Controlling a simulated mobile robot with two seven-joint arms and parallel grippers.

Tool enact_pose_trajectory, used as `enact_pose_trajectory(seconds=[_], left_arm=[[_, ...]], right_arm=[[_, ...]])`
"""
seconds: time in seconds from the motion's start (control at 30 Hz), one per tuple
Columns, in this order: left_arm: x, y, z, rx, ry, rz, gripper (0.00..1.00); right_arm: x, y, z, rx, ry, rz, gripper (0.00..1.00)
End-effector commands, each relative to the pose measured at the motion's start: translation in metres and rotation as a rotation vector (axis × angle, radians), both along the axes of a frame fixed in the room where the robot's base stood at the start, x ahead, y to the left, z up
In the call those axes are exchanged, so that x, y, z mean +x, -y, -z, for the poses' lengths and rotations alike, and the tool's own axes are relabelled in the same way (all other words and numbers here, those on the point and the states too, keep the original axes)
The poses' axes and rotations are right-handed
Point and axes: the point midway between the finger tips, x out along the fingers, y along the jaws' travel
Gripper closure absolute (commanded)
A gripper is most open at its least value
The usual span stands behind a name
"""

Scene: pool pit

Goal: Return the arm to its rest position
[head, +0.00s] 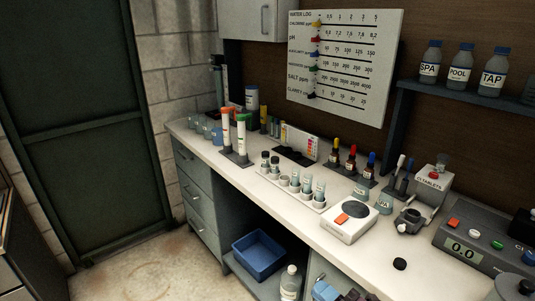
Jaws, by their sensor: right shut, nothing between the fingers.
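The white counter (235,178) runs from the back left to the front right. On it stand a white device with a round dark plate (350,215), a white rack of vials (293,190), and a grey meter reading 0.0 (472,245). No object is seen held.
A black cap (399,264) lies near the counter's front edge. Dropper bottles (351,160) stand at the back. Floor (150,265) at the left is clear, before a dark door (85,140).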

Motion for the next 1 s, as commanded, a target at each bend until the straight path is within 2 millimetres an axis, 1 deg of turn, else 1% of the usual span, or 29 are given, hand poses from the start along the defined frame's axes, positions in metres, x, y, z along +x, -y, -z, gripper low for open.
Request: enact_pose_trajectory(seconds=[0.03, 0.17, 0.23, 0.3, 0.37, 0.4, 0.5, 0.6, 0.7, 0.9, 0.97, 1.0], left_arm=[[-0.001, 0.000, 0.001, 0.000, -0.002, 0.000, 0.53], [-0.002, 0.000, 0.001, 0.001, -0.004, -0.001, 0.53], [-0.002, 0.000, 0.001, 0.001, -0.004, -0.001, 0.53], [-0.002, 0.000, 0.001, 0.001, -0.004, -0.001, 0.53], [-0.002, 0.000, 0.001, 0.001, -0.003, -0.001, 0.53], [-0.002, 0.000, 0.001, 0.000, -0.003, 0.000, 0.53], [-0.001, 0.000, 0.001, 0.001, -0.002, 0.000, 0.53], [0.000, 0.000, 0.000, 0.001, -0.001, 0.000, 0.53], [0.001, 0.000, 0.000, 0.001, 0.002, 0.001, 0.53], [0.003, 0.000, -0.001, 0.001, 0.006, 0.002, 0.53], [0.003, 0.000, -0.002, 0.001, 0.006, 0.002, 0.57], [0.003, 0.000, -0.002, 0.001, 0.006, 0.002, 0.57]], right_arm=[[-0.006, 0.014, 0.012, 0.087, -0.108, 0.076, 1.00], [-0.024, 0.055, 0.046, 0.318, -0.383, 0.275, 1.00], [-0.039, 0.077, 0.067, 0.446, -0.526, 0.384, 1.00], [-0.059, 0.098, 0.089, 0.574, -0.661, 0.492, 1.00], [-0.079, 0.115, 0.106, 0.681, -0.767, 0.581, 1.00], [-0.092, 0.124, 0.117, 0.747, -0.829, 0.636, 1.00], [-0.122, 0.143, 0.138, 0.885, -0.953, 0.751, 1.00], [-0.144, 0.153, 0.152, 0.980, -1.032, 0.830, 1.00], [-0.155, 0.158, 0.158, 1.029, -1.070, 0.869, 1.00], [-0.158, 0.160, 0.160, 1.043, -1.082, 0.879, 1.00], [-0.158, 0.159, 0.160, 1.042, -1.081, 0.878, 1.00], [-0.158, 0.160, 0.160, 1.041, -1.080, 0.878, 1.00]])
